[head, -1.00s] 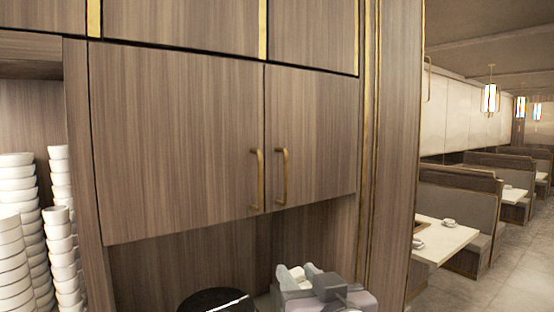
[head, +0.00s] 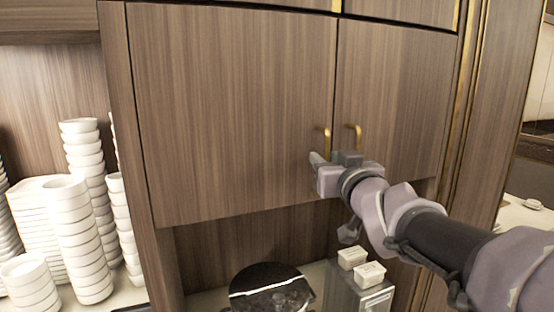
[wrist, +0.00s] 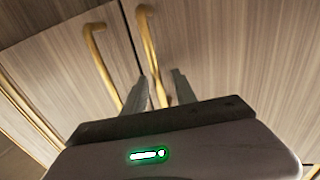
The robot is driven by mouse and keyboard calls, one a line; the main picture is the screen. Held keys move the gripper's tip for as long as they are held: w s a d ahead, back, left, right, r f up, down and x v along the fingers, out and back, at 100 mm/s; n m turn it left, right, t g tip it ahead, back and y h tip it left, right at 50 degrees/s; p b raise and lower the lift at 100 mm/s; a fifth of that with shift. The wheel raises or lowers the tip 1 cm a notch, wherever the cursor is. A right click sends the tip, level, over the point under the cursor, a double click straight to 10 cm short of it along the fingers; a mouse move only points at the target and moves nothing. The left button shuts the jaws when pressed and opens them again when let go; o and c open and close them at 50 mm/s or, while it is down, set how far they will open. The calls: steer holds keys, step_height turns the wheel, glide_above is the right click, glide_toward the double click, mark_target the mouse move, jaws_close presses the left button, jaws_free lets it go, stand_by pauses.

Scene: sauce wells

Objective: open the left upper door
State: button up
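The left upper door (head: 235,110) is a wide brown wood panel and is shut. My gripper (head: 332,159) is in front of the lower ends of the handles, near the left one. Its fingers (wrist: 160,90) are apart. The exact distance to the handles is hard to tell, and I see no grip on either.
The right upper door (head: 395,85) is shut. Below the cabinet are a round black lid-like object (head: 270,287) and small white containers (head: 368,273). Stacks of white bowls (head: 75,235) stand at the left. A wood post (head: 495,110) rises at the right.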

steer(key=shift+w+f, duration=0.1)
steer(key=shift+w, duration=0.75)
steer(key=shift+s, duration=0.2)
steer(key=shift+c, duration=0.6)
jaws_close()
